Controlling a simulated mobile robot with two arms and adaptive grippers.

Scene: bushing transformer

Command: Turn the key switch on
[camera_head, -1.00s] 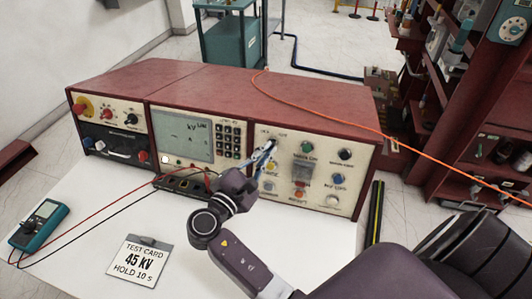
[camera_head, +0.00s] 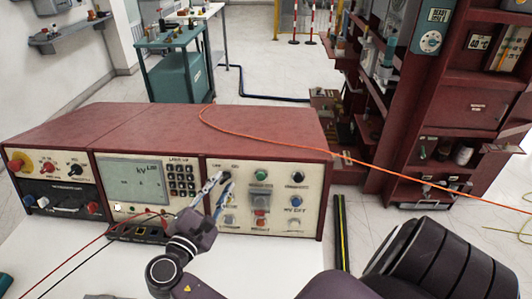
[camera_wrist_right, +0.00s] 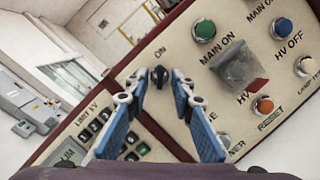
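The key switch is a small black knob (camera_wrist_right: 160,76) on the cream panel below the "ON" label in the right wrist view. In the head view it is a dark spot (camera_head: 225,176) partly covered by my fingers. My right gripper (camera_wrist_right: 162,86) is open, with one blue-padded finger on each side of the knob. A gap shows between each fingertip and the knob; whether the tips reach its depth I cannot tell. In the head view the right gripper (camera_head: 218,185) is at the panel's upper left. My left gripper is not in view.
The red console (camera_head: 150,125) stands on a white table (camera_head: 250,265). A covered switch (camera_wrist_right: 240,72) and coloured buttons sit right of the key. An orange cable (camera_head: 270,143) lies over the console top. A keypad (camera_head: 181,179) and display are left of the panel.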

